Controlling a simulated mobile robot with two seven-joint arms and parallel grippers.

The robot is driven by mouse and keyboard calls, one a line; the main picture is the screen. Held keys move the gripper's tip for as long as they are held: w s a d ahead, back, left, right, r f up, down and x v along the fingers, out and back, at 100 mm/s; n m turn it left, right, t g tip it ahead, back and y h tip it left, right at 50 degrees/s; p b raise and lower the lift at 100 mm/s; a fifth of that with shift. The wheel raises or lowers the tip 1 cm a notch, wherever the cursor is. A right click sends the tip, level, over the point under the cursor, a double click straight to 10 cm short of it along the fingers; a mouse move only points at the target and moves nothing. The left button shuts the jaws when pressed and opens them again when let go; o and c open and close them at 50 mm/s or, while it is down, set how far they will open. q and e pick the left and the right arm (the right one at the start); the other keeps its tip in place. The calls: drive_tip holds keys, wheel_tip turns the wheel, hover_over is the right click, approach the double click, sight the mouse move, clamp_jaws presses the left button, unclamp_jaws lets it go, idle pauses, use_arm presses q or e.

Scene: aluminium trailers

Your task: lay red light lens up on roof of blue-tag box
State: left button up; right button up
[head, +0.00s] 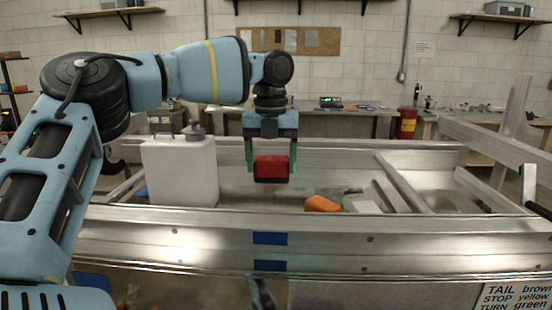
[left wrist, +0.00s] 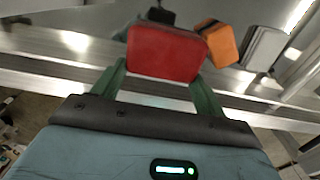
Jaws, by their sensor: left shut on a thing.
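My left gripper (head: 271,150) is shut on the red light (head: 271,167) and holds it upright in the air above the aluminium trailer. In the head view its red face shows, with a dark strip along the bottom. In the left wrist view the red light (left wrist: 167,52) sits between the green fingers of my left gripper (left wrist: 158,82). Blue tape patches (head: 270,238) mark the near rail below it. I cannot tell which thing is the blue-tag box or see its roof. My right gripper is not clearly in view.
A white tank (head: 180,170) stands in the trailer to the left. An orange item (head: 321,203) and a pale block (head: 362,206) lie to the right, beside slanted metal rails. The trailer's near rail (head: 180,238) crosses in front. A bench (head: 340,109) stands behind.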

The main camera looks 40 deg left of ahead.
use_arm(q)
drive_tip(key=shift+s+f, duration=0.1)
drive_tip(key=shift+f, duration=0.1)
wheel_tip(320, 180, down, 8)
drive_tip(key=shift+r+b, duration=0.25)
drive_tip(key=shift+b, duration=0.75)
drive_tip(key=shift+f+b, duration=0.35)
drive_tip(key=shift+f, duration=0.6)
use_arm(e)
drive_tip(key=shift+s+a+f+g, duration=0.1)
drive_tip(key=shift+s+f, duration=0.15)
drive_tip(key=shift+f, duration=0.25)
drive_tip(key=shift+s+d+f+g, duration=0.1)
drive_tip(key=shift+s+f, duration=0.1)
drive_tip(key=shift+f, duration=0.35)
drive_tip(key=shift+s+a+f+g, duration=0.1)
drive_tip(key=shift+s+f, duration=0.15)
drive_tip(key=shift+f, duration=0.25)
use_arm(q)
drive_tip(key=shift+f, duration=0.55)
use_arm(e)
drive_tip(key=shift+s+f, duration=0.25)
drive_tip(key=shift+s, duration=0.05)
use_arm(q)
drive_tip(key=o, duration=1.2)
drive_tip(key=shift+c, duration=0.2)
